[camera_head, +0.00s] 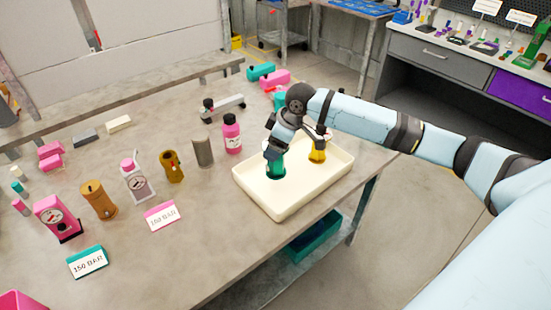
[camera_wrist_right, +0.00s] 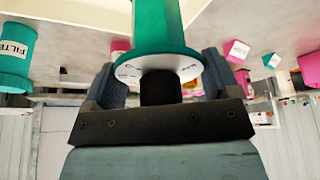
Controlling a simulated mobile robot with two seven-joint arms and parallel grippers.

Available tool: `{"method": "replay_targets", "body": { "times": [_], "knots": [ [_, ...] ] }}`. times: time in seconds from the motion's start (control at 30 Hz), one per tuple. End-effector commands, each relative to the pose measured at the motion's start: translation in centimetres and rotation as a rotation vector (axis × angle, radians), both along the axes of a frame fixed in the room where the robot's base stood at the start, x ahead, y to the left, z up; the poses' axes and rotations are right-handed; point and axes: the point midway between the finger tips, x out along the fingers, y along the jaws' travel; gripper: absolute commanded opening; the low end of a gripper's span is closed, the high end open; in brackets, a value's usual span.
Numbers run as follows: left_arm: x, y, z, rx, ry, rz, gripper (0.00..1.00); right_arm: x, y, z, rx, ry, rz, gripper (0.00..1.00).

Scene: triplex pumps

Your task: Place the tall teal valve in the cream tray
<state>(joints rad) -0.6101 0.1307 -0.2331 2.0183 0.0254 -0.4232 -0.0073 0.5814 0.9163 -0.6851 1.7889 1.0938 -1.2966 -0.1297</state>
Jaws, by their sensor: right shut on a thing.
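The teal valve (camera_head: 276,169) is upright inside the cream tray (camera_head: 283,211), toward its left part. My right gripper (camera_head: 275,148) is above it, pointing down and shut on its top. In the right wrist view the teal valve (camera_wrist_right: 163,26) shows a white lettered disc and a black stem between the fingers of my right gripper (camera_wrist_right: 161,88). The valve's base looks at or very near the tray floor; I cannot tell if it touches. My left gripper is not in view.
A yellow valve (camera_head: 317,152) stands in the tray to the right of the teal one. A pink bottle (camera_head: 231,134) and a grey cylinder (camera_head: 203,152) stand left of the tray. Label cards (camera_head: 162,215) lie farther left.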

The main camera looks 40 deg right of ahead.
Motion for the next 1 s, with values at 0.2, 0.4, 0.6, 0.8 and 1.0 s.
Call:
{"method": "replay_targets", "body": {
  "times": [0.2,0.4,0.6,0.8,1.0],
  "knots": [
    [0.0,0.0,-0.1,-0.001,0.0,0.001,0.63,0.0,0.0,-2.9,0.001,0.002,-0.001,0.28],
    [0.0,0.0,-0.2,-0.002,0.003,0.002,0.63,0.0,0.0,-5.4,0.002,-0.001,-0.001,0.28],
    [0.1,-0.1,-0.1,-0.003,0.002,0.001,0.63,0.0,0.0,-5.5,0.001,-0.002,0.0,0.28],
    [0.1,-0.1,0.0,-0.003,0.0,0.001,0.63,0.0,0.0,-5.8,0.0,0.0,0.0,0.94],
    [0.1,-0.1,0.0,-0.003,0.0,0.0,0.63,0.0,0.0,-5.8,0.0,0.0,0.0,1.0]
  ]
}}
